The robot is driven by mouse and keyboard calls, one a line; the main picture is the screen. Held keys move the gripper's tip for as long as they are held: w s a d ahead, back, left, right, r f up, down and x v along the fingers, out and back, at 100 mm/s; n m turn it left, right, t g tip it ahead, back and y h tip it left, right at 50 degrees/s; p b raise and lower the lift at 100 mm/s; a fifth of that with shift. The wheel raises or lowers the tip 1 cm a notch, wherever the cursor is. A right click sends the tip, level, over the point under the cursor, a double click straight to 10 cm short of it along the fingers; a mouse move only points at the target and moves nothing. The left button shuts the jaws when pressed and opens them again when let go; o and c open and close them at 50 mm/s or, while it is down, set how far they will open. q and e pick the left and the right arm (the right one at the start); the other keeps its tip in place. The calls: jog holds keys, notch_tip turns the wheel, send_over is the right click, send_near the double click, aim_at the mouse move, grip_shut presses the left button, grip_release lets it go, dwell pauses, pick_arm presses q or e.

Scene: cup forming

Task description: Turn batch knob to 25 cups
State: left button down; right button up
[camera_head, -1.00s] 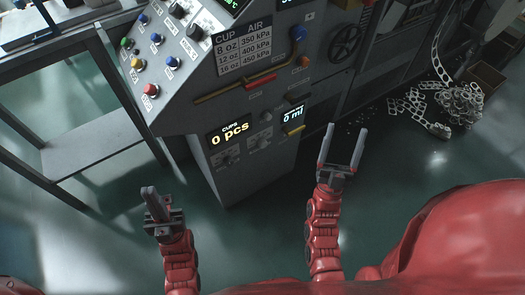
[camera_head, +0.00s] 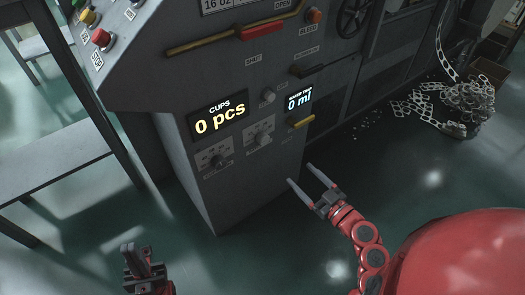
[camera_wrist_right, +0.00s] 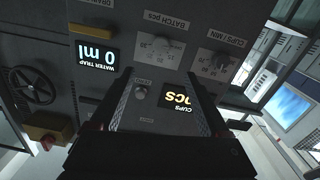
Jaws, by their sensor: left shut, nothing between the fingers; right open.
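The batch knob (camera_head: 262,138) is on the grey machine's lower front panel, right of a similar knob (camera_head: 217,160). The cups display (camera_head: 220,117) above reads "0 pcs". My right gripper (camera_head: 302,175) is open and empty, below and right of the batch knob and apart from it, fingers towards the panel. My left gripper (camera_head: 136,262) is shut and empty, low at the left, away from the panel.
A small knob (camera_head: 268,95), a water trap display (camera_head: 299,99) reading "0 ml" and a yellow handle (camera_head: 301,122) are near the batch knob. A red-gripped lever (camera_head: 262,30) is above. A grey table (camera_head: 60,158) stands left. Scrap (camera_head: 468,103) lies at the right.

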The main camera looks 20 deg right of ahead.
send_near(265, 141)
jog(key=x, duration=0.9)
jog(key=shift+w, duration=0.25)
grip_shut()
